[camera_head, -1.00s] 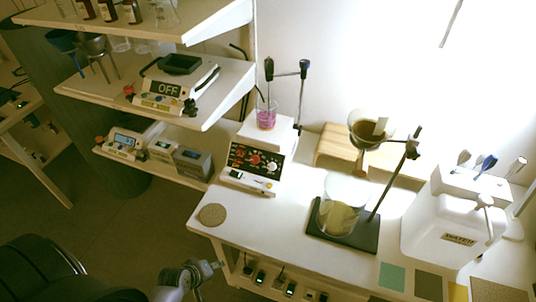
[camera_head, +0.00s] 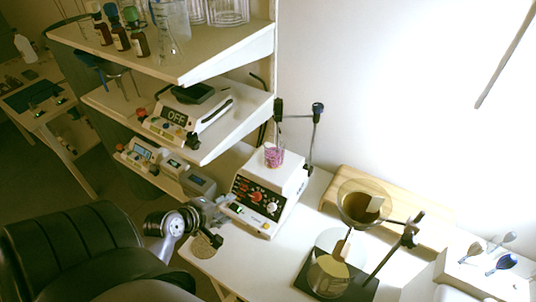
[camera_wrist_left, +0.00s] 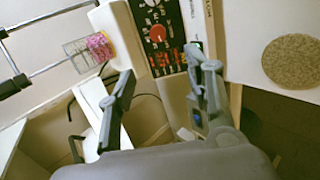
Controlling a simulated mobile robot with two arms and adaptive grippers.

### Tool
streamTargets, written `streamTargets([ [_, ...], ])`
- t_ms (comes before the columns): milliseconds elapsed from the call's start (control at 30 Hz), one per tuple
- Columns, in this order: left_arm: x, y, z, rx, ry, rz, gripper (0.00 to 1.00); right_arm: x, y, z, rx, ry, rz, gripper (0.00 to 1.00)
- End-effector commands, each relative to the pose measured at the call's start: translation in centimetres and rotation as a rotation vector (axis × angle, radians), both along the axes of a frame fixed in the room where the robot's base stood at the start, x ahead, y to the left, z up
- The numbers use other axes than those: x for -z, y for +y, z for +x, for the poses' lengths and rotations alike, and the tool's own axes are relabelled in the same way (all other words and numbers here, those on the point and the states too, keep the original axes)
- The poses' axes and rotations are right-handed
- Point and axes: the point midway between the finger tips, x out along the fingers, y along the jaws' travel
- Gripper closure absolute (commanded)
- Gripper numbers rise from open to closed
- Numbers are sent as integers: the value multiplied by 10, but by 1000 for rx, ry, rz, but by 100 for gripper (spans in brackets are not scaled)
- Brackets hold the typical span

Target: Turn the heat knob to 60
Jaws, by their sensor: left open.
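The white hotplate stirrer (camera_head: 290,172) stands on the table with a black, red-marked front panel (camera_head: 241,186). A red knob (camera_head: 257,197) and a pale knob (camera_head: 272,207) sit on that panel; I cannot read the labels or the setting. My left gripper (camera_head: 222,218) is open and empty, just in front of the panel's lower left. In the left wrist view the open fingers (camera_wrist_left: 161,62) point at the panel, and the red knob (camera_wrist_left: 158,33) shows slightly beyond and between their tips, apart from them. My right gripper is not in view.
A beaker of pink liquid (camera_head: 274,155) stands on the stirrer, beside a rod stand (camera_head: 315,135). Shelves with devices (camera_head: 175,119) rise at left. A funnel (camera_head: 362,207) over a flask (camera_head: 328,275) stands at right. A round cork mat (camera_wrist_left: 292,62) lies near the table edge.

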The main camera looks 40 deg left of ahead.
Motion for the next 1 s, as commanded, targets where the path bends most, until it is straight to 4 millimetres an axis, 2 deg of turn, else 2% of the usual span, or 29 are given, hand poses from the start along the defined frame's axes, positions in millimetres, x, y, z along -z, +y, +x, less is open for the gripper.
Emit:
streamTargets([
  [67, -3, 2, 1, -9, -6, -7, 53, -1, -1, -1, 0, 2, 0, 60],
  [167, 3, 2, 8, -9, -6, -10, 53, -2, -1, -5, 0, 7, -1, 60],
  [400, 30, 5, 43, -8, -7, -9, 53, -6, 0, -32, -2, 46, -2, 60],
  [500, 44, 6, 58, -8, -7, -8, 53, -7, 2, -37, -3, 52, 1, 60],
  [633, 60, 7, 77, -8, -6, -7, 53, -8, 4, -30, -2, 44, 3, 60],
  [833, 84, 10, 105, -8, -6, -7, 53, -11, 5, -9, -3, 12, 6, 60],
  [1000, 99, 10, 122, -7, -6, -7, 53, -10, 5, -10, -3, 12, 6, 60],
])
